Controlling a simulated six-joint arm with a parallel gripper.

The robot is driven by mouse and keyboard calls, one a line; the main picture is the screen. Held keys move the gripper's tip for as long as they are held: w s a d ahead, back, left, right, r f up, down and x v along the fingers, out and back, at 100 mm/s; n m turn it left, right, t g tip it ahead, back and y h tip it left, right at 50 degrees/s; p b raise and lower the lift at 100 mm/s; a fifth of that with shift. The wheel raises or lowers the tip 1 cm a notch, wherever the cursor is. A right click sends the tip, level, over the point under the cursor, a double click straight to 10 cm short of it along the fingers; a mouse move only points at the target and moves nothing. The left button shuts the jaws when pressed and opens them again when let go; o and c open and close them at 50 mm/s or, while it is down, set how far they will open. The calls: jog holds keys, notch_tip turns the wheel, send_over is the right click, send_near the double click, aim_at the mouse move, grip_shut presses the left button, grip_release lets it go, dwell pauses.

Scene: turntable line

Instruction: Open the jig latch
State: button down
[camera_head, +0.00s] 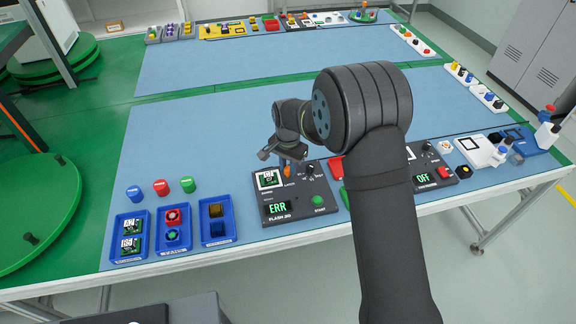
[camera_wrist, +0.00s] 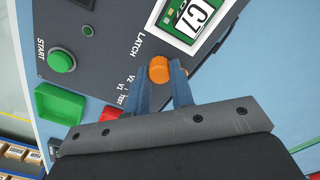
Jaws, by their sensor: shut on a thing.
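The dark grey jig panel (camera_head: 262,209) stands near the table's front edge, with a green display reading "ERR". The orange latch knob (camera_wrist: 160,69) sits beside the "LATCH" label in the wrist view. My gripper (camera_wrist: 168,75) is shut on this knob, its blue fingers on either side of it. In the head view my gripper (camera_head: 290,168) is over the right of the jig's board. A green board marked "C7" (camera_wrist: 196,16) sits in the jig's socket. The knob's exact turn angle is hard to tell.
A green START button (camera_wrist: 62,61) and a selector knob are on the same panel. Blue trays (camera_head: 130,252) with boards and parts stand left of it. A second panel reading "OFF" (camera_head: 424,149) is to the right. The blue mat (camera_head: 200,130) behind is clear.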

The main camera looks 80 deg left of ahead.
aim_at(288, 168)
jog(key=c, duration=1.3)
grip_release()
jog(key=shift+o, duration=0.2)
notch_tip(288, 168, up, 18)
jog(key=shift+f, duration=0.25)
jog(key=shift+f, duration=0.15)
notch_tip(288, 168, down, 17)
jog(key=shift+f, duration=0.15)
